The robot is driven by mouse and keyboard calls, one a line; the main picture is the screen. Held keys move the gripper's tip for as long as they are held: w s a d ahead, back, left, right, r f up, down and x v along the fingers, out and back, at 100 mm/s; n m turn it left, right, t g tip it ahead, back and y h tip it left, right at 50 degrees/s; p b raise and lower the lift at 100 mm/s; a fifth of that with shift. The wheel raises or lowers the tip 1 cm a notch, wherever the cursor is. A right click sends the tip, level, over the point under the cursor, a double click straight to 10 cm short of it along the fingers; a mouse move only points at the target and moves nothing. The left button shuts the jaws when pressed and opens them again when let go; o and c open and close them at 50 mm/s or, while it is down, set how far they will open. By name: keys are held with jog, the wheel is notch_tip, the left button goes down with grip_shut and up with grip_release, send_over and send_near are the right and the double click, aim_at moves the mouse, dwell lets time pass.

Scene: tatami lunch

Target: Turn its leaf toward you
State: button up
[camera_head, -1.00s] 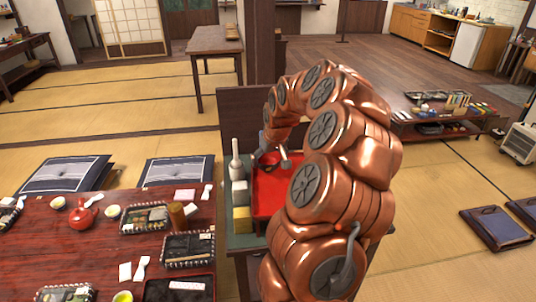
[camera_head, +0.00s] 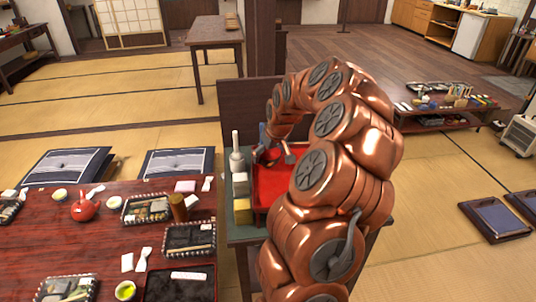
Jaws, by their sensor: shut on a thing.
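My gripper (camera_head: 275,151) is at the end of my copper arm, low over a red tray (camera_head: 270,194) on a narrow green-topped stand. It is small in the picture and partly hidden by my arm. It appears shut on a small red bowl (camera_head: 268,157) at the back of the tray. I cannot tell whether the bowl touches the tray. No leaf can be made out on it. My arm covers the right part of the tray.
A white bottle (camera_head: 237,160) and small blocks (camera_head: 241,208) stand left of the tray. A dark panel (camera_head: 235,110) rises behind. The low red table (camera_head: 50,245) at left holds a red teapot (camera_head: 83,208) and lunch boxes.

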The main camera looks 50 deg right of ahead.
jog(key=shift+f, duration=0.25)
dwell(0.3)
jog(key=o, duration=0.9)
jog(key=shift+o, duration=0.2)
jog(key=shift+r, duration=0.2)
jog(key=shift+r, duration=2.35)
